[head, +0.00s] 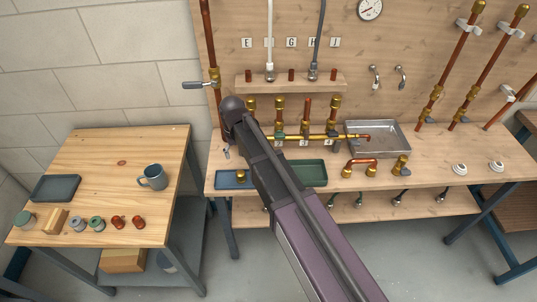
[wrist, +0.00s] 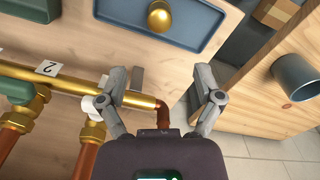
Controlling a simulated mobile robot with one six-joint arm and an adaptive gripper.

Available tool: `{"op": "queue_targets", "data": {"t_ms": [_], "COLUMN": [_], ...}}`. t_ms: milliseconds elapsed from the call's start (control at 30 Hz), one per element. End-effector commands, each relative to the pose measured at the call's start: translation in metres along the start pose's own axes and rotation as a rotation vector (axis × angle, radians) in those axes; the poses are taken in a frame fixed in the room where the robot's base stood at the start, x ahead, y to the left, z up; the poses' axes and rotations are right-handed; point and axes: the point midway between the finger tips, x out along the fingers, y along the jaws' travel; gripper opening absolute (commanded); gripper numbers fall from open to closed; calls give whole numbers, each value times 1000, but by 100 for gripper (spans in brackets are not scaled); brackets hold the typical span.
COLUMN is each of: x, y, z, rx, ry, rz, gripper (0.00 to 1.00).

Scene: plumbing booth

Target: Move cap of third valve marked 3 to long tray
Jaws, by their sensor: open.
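My gripper (wrist: 165,82) is open and empty in the wrist view, over bare wood by the copper elbow at the end of the brass manifold (wrist: 60,85). A white cap (wrist: 93,105) sits on a valve beside my left finger. A dark green cap (wrist: 16,90) is on the valve further left, near a plate marked 2 (wrist: 48,68). I cannot make out the cap of the valve marked 3. In the head view my arm covers part of the manifold. A blue tray (head: 224,185) and a green tray (head: 318,174) lie in front; I cannot tell which is the long one.
A brass piece (wrist: 159,17) lies in the blue tray. A metal basin (head: 388,135), a copper bend (head: 362,162) and brass fittings stand to the right. The left table holds a mug (head: 153,178), a dark tray (head: 55,188) and several small parts. Upright pipes rise behind the manifold.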

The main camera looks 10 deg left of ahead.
Motion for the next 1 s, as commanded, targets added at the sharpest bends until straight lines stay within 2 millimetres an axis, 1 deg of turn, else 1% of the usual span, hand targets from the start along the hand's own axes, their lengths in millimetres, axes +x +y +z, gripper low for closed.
{"op": "queue_targets", "data": {"t_ms": [167, 267, 367, 433, 567, 667, 800, 867, 1000], "x": [0, 0, 0, 0, 0, 0, -1, -1, -1], "y": [0, 4, 14, 24, 55, 84, 125, 142, 178], "z": [0, 2, 8, 14, 33, 53, 85, 100, 135], "rx": [0, 6, 21, 38, 88, 137, 214, 247, 324], "ry": [0, 0, 0, 0, -1, -1, -2, -2, -3], "rz": [0, 0, 0, 1, 1, 1, 2, 2, 3], "gripper": [84, 84, 84, 84, 84, 84, 84, 84, 84]}}
